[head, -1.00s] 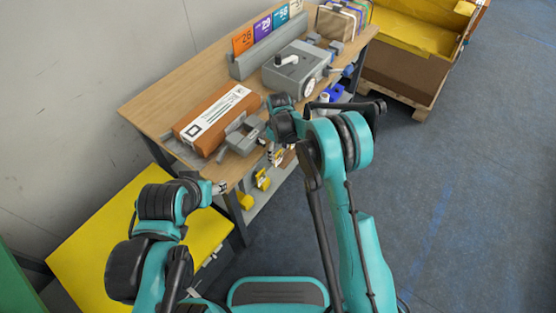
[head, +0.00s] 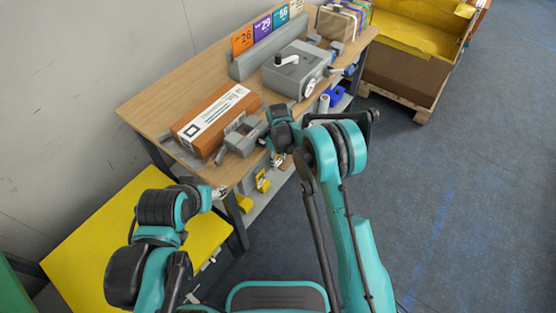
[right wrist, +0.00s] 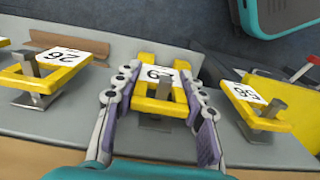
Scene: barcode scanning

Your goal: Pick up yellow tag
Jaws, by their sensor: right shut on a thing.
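In the right wrist view several yellow tags with white number labels stand on grey holders. My right gripper (right wrist: 158,80) has its two fingers on either side of the middle yellow tag (right wrist: 162,106) and is shut on it. The tag is over its grey holder; I cannot tell whether it is lifted clear. Another yellow tag (right wrist: 44,77) stands to the left and one (right wrist: 258,122) to the right. In the head view my right gripper (head: 278,160) is low at the bench front, partly hidden by its arm. My left gripper (head: 221,192) is small there, its jaws unclear.
Yellow tags (head: 262,181) show on the lower shelf in the head view. The wooden bench top (head: 165,98) above carries a brown box (head: 212,118), a grey machine (head: 294,68) and coloured number cards (head: 262,27). A yellow table (head: 85,245) stands at left.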

